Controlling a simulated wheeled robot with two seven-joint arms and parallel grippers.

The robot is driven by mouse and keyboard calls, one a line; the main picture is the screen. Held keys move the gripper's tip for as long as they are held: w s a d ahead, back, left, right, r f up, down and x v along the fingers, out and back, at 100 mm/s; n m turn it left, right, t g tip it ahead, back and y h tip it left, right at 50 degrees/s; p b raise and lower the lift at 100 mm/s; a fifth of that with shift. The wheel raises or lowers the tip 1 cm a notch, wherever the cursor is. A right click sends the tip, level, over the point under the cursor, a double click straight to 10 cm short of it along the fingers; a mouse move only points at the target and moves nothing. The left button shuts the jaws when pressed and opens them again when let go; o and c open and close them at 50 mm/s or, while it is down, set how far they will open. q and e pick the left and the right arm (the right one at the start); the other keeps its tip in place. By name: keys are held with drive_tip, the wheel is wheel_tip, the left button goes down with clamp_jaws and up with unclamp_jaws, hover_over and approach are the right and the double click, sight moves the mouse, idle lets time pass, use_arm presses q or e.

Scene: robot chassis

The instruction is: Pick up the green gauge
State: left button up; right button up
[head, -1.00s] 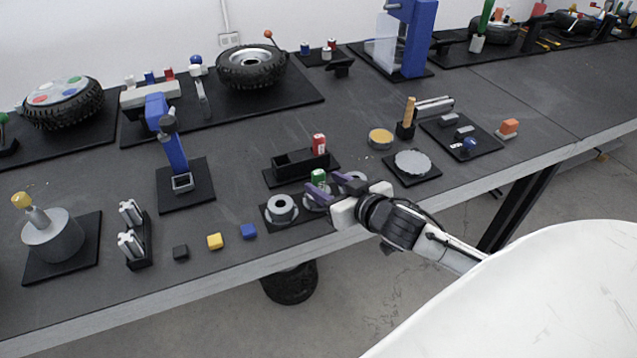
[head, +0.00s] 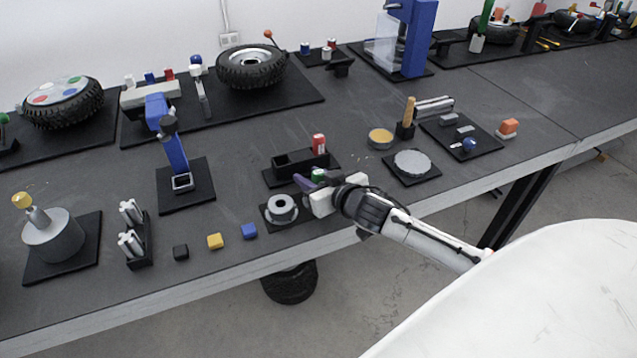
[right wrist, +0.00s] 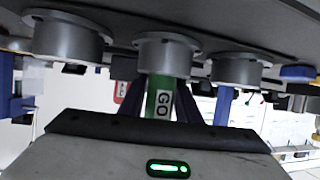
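The green gauge (head: 318,174) shows as a small green top just behind my right gripper (head: 306,181) in the head view. In the right wrist view the green gauge (right wrist: 159,98) bears the label "GO" and meets the middle grey ring-shaped holder (right wrist: 167,50). The dark purple fingers of my right gripper (right wrist: 160,106) lie on both sides of the gauge. Whether they touch it cannot be told. The red gauge (head: 319,143) stands in the black holder behind. My left gripper is not in view.
A grey ring holder (head: 282,207) is just left of my right gripper; two more grey rings (right wrist: 73,37) (right wrist: 240,70) flank the middle one in the right wrist view. Blue (head: 249,231), yellow (head: 215,241) and black (head: 181,252) blocks lie near the front edge.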

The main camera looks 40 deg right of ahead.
drive_tip(key=c, duration=0.6)
